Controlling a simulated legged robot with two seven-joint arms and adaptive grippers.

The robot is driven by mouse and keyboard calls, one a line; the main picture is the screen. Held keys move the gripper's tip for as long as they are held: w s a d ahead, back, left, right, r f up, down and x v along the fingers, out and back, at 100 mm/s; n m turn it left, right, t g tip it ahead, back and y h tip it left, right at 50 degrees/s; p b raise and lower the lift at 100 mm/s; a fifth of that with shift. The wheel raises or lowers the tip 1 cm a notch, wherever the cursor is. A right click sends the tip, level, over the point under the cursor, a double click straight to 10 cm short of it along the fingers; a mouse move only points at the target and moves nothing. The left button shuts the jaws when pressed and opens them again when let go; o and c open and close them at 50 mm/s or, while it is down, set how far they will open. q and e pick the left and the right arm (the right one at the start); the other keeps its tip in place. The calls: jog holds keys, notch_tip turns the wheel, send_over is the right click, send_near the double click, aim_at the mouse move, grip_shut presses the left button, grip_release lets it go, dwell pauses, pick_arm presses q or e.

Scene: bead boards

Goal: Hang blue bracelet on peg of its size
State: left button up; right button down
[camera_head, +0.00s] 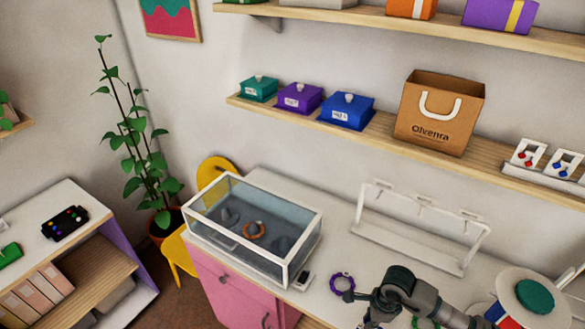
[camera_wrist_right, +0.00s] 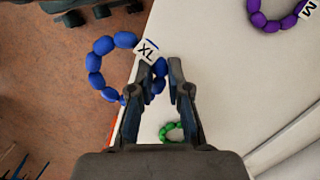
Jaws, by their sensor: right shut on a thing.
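The blue bracelet (camera_wrist_right: 95,62) is a ring of large beads with a white XL tag (camera_wrist_right: 147,51). My right gripper (camera_wrist_right: 160,80) is shut on its right side, near the tag, and the ring extends left over the table edge and floor. In the head view my right gripper (camera_head: 374,318) is near the table's front edge, and the bracelet cannot be made out there. The white peg rack (camera_head: 408,250) stands at the back of the table, apart from the gripper. Its pegs are along the top bar, their size labels too small to read. My left gripper is not in view.
A purple bracelet (camera_head: 342,287), tagged M in the wrist view, lies on the white table, and a green bracelet (camera_wrist_right: 172,132) lies below the gripper. A glass case (camera_head: 252,262) holds an orange bracelet. A round stand with a green top (camera_head: 534,295) is at the right.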

jog(key=w+a+r+n, duration=0.1)
jog(key=w+r+n, duration=0.1)
jog(key=n, duration=0.7)
jog(key=w+a+r+n+g+h, duration=0.1)
jog(key=w+r+n, duration=0.2)
jog(key=n, duration=0.7)
jog(key=shift+w+a+n+g, duration=0.2)
jog(key=shift+w+n+g, duration=0.1)
jog(key=shift+w, duration=0.8)
